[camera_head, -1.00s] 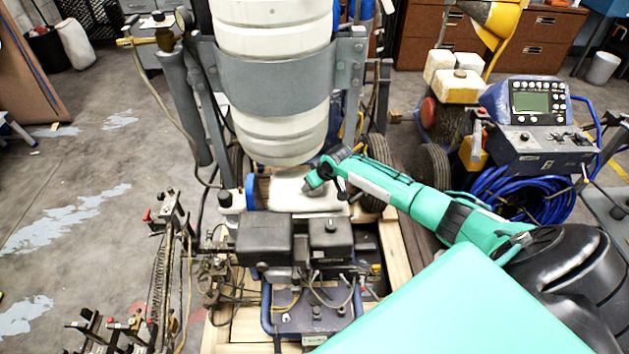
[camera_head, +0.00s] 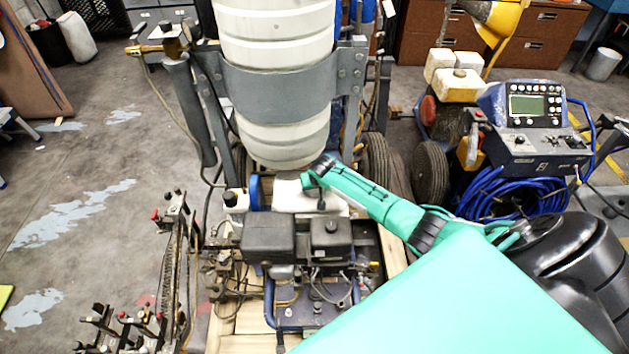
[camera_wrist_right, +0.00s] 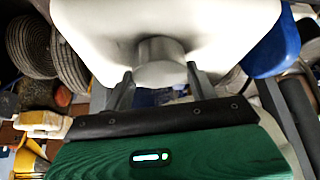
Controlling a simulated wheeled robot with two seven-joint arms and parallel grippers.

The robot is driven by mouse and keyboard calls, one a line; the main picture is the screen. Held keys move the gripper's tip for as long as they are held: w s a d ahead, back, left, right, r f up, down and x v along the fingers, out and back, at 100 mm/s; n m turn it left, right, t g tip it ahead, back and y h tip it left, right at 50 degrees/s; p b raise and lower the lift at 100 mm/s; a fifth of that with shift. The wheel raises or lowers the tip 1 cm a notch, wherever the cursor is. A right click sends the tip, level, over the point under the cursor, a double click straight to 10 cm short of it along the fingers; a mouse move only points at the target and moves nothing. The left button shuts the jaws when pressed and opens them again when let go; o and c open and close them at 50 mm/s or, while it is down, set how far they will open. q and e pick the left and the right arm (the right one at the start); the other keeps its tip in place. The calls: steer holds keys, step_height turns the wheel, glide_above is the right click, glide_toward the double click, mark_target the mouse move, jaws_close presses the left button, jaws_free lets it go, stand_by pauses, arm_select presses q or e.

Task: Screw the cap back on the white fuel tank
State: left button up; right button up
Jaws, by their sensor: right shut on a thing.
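The white fuel tank (camera_head: 287,196) sits behind the black engine, below the big white ribbed drum, and its white surface fills the top of the right wrist view (camera_wrist_right: 95,35). A grey metal cap (camera_wrist_right: 160,72) stands against the tank face in that view. My right gripper (camera_wrist_right: 160,80) has one dark finger on each side of the cap and is shut on it. I cannot tell how the cap sits on its neck. In the head view my right wrist covers part of the tank and hides the cap. My left gripper is not in view.
The white drum (camera_head: 285,95) in its grey bracket hangs just above the tank. The black engine (camera_head: 268,238) is in front. A blue part (camera_head: 254,193) stands left of the tank. A control box (camera_head: 535,135) with coiled blue hose is at right. Open floor lies left.

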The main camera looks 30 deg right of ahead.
steer(key=o, duration=0.9)
steer(key=shift+w+d+r, duration=0.1)
steer(key=shift+d+r, duration=0.2)
steer(key=shift+d, duration=0.35)
steer(key=o, duration=0.3)
steer(key=shift+d+f, duration=0.1)
steer(key=shift+f, duration=0.1)
steer(key=shift+s, duration=0.2)
steer(key=shift+a, duration=0.25)
steer(key=o, duration=0.3)
steer(key=shift+a+f, duration=0.1)
